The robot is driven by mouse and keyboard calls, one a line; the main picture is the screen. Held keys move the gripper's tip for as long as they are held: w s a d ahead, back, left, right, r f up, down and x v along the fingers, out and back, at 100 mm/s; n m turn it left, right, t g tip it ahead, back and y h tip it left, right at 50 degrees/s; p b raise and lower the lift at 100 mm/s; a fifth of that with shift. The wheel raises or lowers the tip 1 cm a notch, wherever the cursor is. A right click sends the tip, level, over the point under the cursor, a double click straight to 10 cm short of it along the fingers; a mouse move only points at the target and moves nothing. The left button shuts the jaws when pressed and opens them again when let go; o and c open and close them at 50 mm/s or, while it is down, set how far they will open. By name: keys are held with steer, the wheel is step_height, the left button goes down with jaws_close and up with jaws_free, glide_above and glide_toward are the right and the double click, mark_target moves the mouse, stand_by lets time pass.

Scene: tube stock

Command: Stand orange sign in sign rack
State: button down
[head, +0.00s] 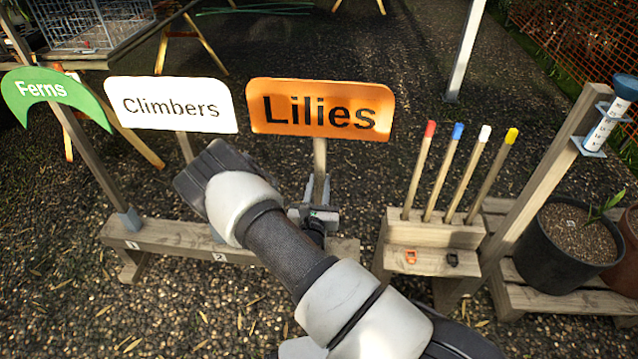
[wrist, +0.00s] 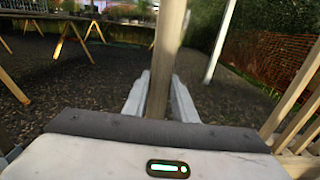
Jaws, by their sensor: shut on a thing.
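The orange sign (head: 320,109), lettered "Lilies", stands about upright on its wooden stake over the right part of the sign rack (head: 170,240). My gripper (head: 318,212) is shut on the stake below the board. The wrist view shows the stake (wrist: 167,60) between my two fingers (wrist: 160,100). The stake's lower end is hidden by my gripper and arm, so I cannot tell whether it sits in a socket. The rack is a low wooden beam with numbered places; labels 1 and 2 show.
A green "Ferns" sign (head: 52,97) and a white "Climbers" sign (head: 172,105) stand at the rack's left and middle. Right of it is a wooden block (head: 432,240) with several colour-tipped stakes, then a post with a gauge (head: 604,128) and a black pot (head: 565,245).

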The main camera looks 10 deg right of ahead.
steer(key=shift+f, duration=0.15)
steer(key=c, duration=1.4)
jaws_free()
steer(key=shift+o, duration=0.2)
steer(key=shift+f, duration=0.1)
steer(key=p+v, duration=0.3)
steer(key=v, duration=1.4)
steer(key=shift+s, duration=0.15)
